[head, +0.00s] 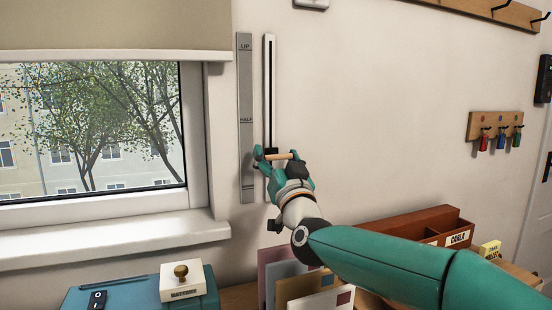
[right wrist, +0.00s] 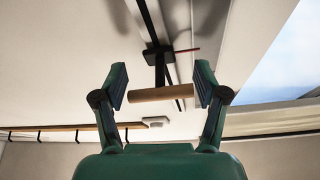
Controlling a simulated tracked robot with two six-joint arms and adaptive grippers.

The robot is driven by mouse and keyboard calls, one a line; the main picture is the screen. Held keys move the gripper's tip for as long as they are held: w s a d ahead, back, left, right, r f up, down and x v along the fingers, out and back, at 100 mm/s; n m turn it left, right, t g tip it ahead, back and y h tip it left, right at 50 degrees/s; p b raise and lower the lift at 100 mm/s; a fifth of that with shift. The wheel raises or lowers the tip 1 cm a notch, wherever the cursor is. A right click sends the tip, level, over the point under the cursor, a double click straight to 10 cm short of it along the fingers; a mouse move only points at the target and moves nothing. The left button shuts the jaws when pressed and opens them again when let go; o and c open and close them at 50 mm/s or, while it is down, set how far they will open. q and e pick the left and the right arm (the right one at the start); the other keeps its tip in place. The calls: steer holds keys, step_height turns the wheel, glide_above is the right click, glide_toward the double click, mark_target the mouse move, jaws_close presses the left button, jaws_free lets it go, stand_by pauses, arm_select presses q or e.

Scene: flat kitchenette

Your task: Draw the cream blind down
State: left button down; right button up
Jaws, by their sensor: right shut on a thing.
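The cream blind (head: 115,25) covers the top part of the window, its lower edge well above the sill. To its right, a grey scale strip (head: 246,85) reads UP at the top and HALF near the middle. Beside it runs a white upright rail with a dark slot (head: 270,80). A wooden handle (head: 280,157) on a dark slider sits a little below the HALF mark. My right gripper (head: 280,158) is shut on this handle. In the right wrist view, the handle (right wrist: 160,93) lies crosswise between the two fingers (right wrist: 160,88). My left gripper is out of view.
Below stand a teal case (head: 130,290), a cream box with a knob (head: 183,283), upright envelopes (head: 300,285) and a brown letter rack (head: 410,225). The window sill (head: 110,240) juts out at left. A key rack (head: 495,125) hangs at right. The wall between is clear.

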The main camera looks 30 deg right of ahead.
steer(key=shift+d, duration=0.1)
steer(key=o, duration=1.7)
steer(key=shift+d, duration=0.1)
steer(key=shift+s, duration=0.1)
steer(key=shift+s+a+f, duration=0.15)
steer(key=shift+s+a, duration=0.05)
steer(key=s+a, duration=0.1)
steer(key=s, duration=0.3)
steer(key=s+a, duration=0.2)
steer(key=s, duration=0.3)
steer(key=s+a+f, duration=0.1)
steer(key=s, duration=0.3)
steer(key=shift+s+a, duration=0.15)
steer(key=shift+s, duration=0.1)
steer(key=shift+c, duration=0.3)
